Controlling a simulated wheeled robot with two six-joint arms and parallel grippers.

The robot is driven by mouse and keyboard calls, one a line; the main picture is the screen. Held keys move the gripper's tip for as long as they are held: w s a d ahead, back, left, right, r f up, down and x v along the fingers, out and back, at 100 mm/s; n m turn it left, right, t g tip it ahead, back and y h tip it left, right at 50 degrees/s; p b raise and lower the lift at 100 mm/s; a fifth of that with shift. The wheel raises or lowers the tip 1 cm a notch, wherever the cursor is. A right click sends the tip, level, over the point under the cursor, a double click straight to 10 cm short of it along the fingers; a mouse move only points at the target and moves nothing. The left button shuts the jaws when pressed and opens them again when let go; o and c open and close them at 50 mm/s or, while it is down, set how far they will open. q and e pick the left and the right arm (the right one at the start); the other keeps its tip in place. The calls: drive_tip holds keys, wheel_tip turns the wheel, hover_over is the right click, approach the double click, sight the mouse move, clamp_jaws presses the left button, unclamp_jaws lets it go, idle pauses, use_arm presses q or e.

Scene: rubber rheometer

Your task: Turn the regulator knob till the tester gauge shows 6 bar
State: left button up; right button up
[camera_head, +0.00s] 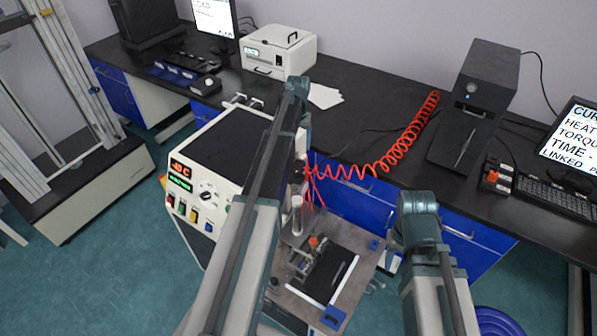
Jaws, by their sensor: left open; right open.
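A white tester cabinet (222,160) with a black top stands left of centre. Its front has a red display (181,167), a green display (180,184) and a round dial-like part (207,191) too small to read. My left arm crosses in front of the cabinet's right side. I cannot make out the regulator knob or a gauge reading. A red coiled hose (385,160) runs to the cabinet's right side. My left gripper is hidden behind its arm. My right arm is bent at the lower right, and I cannot make out its gripper.
A low grey work table (345,255) with a black pad and small parts lies right of the cabinet. Behind is a black bench (345,120) with a white box (280,52), a dark computer tower (485,75), a monitor (572,140) and a keyboard (555,195). A framed rig stands left.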

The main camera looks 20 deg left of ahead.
sight(298, 170)
use_arm(q)
drive_tip(key=shift+f, duration=0.1)
wheel_tip(298, 170, down, 14)
drive_tip(key=b, duration=1.4)
drive_tip(key=shift+r, duration=0.2)
clamp_jaws()
